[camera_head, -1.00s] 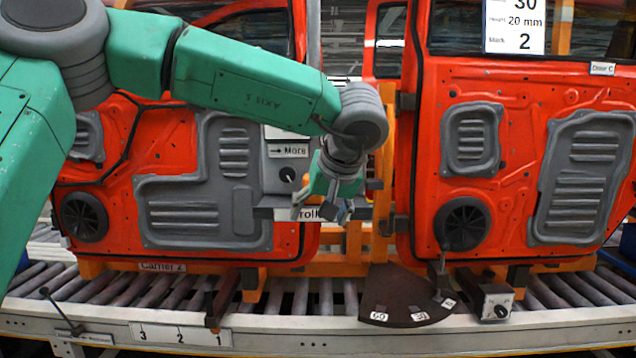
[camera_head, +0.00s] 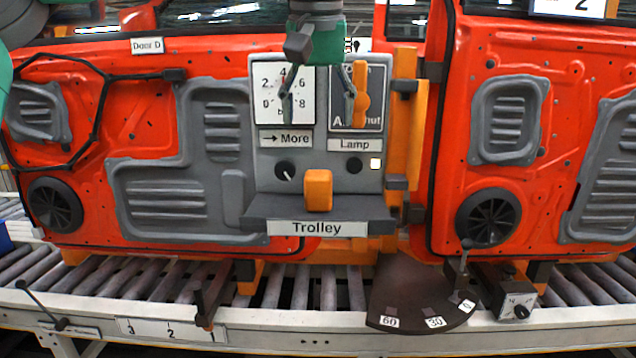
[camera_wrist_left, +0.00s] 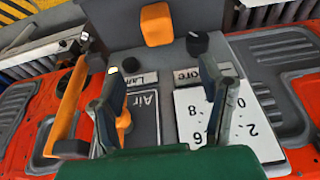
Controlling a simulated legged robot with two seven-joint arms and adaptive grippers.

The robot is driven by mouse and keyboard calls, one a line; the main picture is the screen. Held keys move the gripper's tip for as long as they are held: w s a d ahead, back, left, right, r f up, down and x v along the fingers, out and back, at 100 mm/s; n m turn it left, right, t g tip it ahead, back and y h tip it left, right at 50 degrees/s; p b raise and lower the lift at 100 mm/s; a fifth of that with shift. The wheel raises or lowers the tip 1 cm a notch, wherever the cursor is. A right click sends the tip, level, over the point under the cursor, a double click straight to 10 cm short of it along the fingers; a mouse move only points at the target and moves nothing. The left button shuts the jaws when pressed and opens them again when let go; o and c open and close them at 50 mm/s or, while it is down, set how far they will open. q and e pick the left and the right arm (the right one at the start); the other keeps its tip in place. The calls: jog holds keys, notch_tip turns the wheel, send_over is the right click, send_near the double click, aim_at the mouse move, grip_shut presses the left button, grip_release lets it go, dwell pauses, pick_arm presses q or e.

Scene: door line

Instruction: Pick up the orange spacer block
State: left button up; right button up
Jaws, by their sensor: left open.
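The orange spacer block (camera_head: 318,190) sits upright on the grey shelf (camera_head: 262,212) of the panel marked Trolley. It also shows in the left wrist view at the top (camera_wrist_left: 157,24), beyond my fingertips. My left gripper (camera_head: 318,108) hangs from above in front of the panel, above the block and apart from it. Its two fingers are spread wide with nothing between them, as the left wrist view (camera_wrist_left: 160,72) also shows. My right gripper is in neither view.
The panel carries a dial card (camera_head: 284,80), a black knob (camera_head: 285,171), a lamp button (camera_head: 354,165) and an orange lever (camera_head: 360,92) close to my right-hand finger. Orange-red doors flank it. An orange post (camera_head: 403,140) stands to the right. A roller conveyor (camera_head: 300,290) runs below.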

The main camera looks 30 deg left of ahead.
aim_at(319, 173)
pick_arm(q)
jog(key=x, duration=0.5)
jog(key=d+b+x, duration=0.1)
jog(key=x, duration=0.1)
jog(key=shift+f, duration=0.35)
jog(key=shift+w+f, duration=0.1)
jog(key=shift+f, duration=0.15)
jog(key=shift+a+f, duration=0.25)
jog(key=shift+f, duration=0.05)
jog(key=x, duration=0.3)
jog(key=s+x, duration=0.1)
jog(key=shift+w+a+f, duration=0.15)
jog(key=shift+a+f, duration=0.2)
jog(key=shift+a, duration=0.05)
jog(key=shift+w+d+f, duration=0.1)
jog(key=shift+w+f, duration=0.05)
jog(key=shift+d, duration=0.45)
jog(key=c, duration=1.1)
jog(key=shift+c, duration=0.9)
jog(key=shift+a, duration=0.25)
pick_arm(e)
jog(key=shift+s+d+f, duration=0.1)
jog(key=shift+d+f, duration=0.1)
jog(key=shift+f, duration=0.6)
